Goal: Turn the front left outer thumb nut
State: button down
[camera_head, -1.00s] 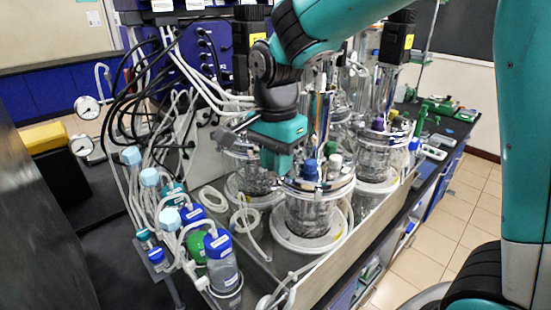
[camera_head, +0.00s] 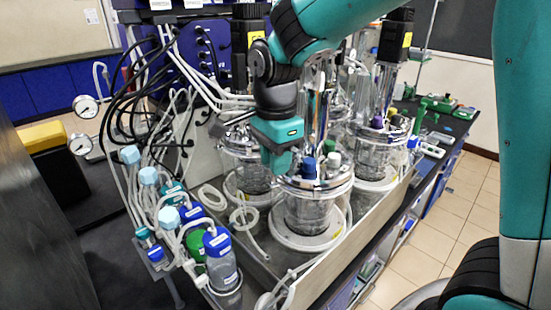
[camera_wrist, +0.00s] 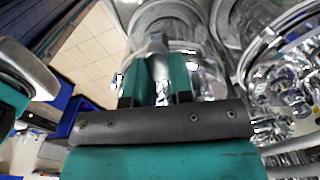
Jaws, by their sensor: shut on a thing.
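The front glass bioreactor (camera_head: 310,215) stands in the middle of the head view, with a shiny metal lid (camera_head: 330,183) carrying capped ports. My gripper (camera_head: 277,168) points down at the left rim of this lid. In the wrist view the two teal fingers (camera_wrist: 158,75) are close together on a small grey metal part, taken as the front left outer thumb nut (camera_wrist: 158,42). The fingers cover most of the nut, and in the head view the gripper hides it. I cannot tell the nut's turn angle.
A blue-capped port (camera_head: 308,168) and a white-capped port (camera_head: 334,160) stand just right of the gripper. More reactors stand behind and right. Bottles with tubing (camera_head: 220,262) crowd the left front. Black cables (camera_head: 140,85) hang at the back left.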

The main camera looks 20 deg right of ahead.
jog(key=shift+w+r, duration=0.1)
jog(key=c, duration=1)
grip_release()
notch_tip(320, 180, up, 17)
jog(key=b, duration=0.2)
jog(key=shift+r+b, duration=0.15)
jog(key=shift+b, duration=0.2)
